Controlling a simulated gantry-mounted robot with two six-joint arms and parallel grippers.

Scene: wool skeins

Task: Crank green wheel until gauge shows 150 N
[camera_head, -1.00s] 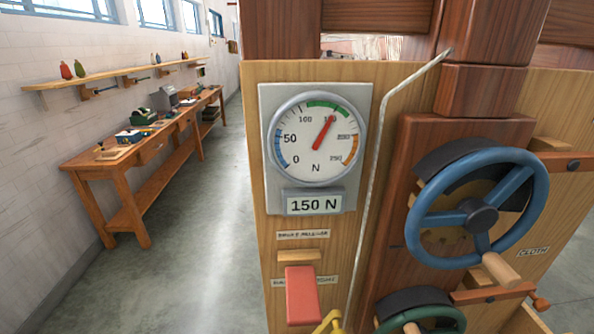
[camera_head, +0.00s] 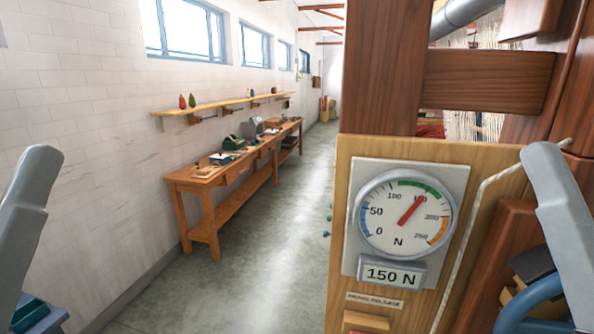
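The round gauge (camera_head: 405,216) is on a grey plate on the wooden panel. Its red needle points up and right, at the end of the green band near the 150 mark. The readout (camera_head: 391,274) under it shows 150 N. The green wheel is not in view; it lies outside the picture. Grey arm parts of mine show at the left and right edges, but neither gripper can be seen.
Part of a blue wheel (camera_head: 532,303) shows at the bottom right, partly behind my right arm. A pale cord (camera_head: 485,190) runs down beside the gauge. A wooden workbench (camera_head: 190,181) stands along the left wall, with clear floor (camera_head: 270,240) between it and the panel.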

